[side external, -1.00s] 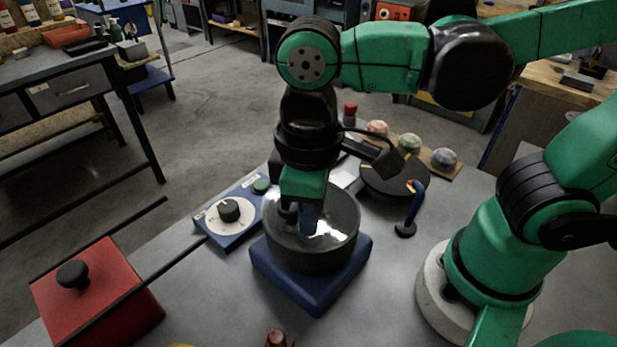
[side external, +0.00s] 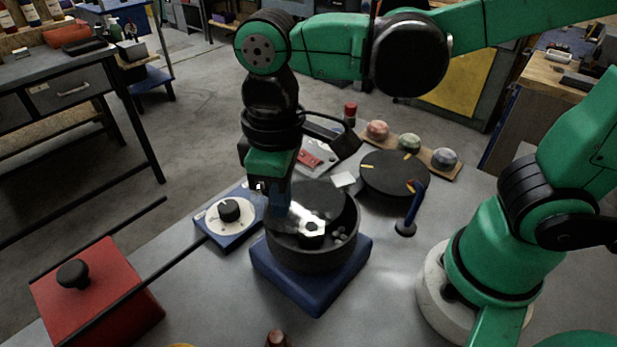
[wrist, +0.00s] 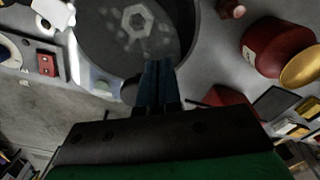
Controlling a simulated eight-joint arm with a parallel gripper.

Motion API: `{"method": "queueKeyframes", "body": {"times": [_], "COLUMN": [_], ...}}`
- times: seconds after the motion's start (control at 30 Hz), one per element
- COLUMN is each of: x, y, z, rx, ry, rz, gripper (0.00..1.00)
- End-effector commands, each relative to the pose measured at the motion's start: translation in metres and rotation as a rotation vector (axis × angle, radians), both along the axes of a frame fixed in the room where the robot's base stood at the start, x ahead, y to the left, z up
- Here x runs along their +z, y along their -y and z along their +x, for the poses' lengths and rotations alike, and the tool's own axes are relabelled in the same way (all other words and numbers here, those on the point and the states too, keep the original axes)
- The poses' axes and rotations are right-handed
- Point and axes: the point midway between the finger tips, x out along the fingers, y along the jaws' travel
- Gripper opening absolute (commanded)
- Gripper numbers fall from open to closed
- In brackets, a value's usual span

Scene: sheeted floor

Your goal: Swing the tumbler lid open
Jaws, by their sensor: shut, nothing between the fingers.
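The tumbler is a dark round drum (side external: 312,255) on a blue base (side external: 318,292) in the middle of the bench. Several small rounded pieces and a hex-shaped hub (wrist: 138,18) show inside its rim. A bright, glossy patch lies across the left part of its top. I cannot tell where the lid's edge lies or how far it is open. My gripper (side external: 279,207) is shut and empty, fingers pointing down at the drum's left side. In the wrist view, the blue fingertips (wrist: 158,66) overlap the drum's rim, beside a dark round knob (wrist: 130,91). Contact is unclear.
A blue dial box (side external: 232,238) stands close to the drum's left. A red box (side external: 105,305) with long rods is front left. Several coloured balls sit on a board behind.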

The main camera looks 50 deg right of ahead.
Motion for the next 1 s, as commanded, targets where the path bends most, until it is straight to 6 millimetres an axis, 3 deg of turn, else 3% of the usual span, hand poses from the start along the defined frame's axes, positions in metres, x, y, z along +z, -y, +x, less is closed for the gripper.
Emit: {"method": "queueKeyframes", "body": {"times": [1.0], "x": [0.000], "y": [0.007], "z": [0.024], "rx": [0.000], "ry": [0.000], "rz": [0.000], "gripper": [0.00]}}
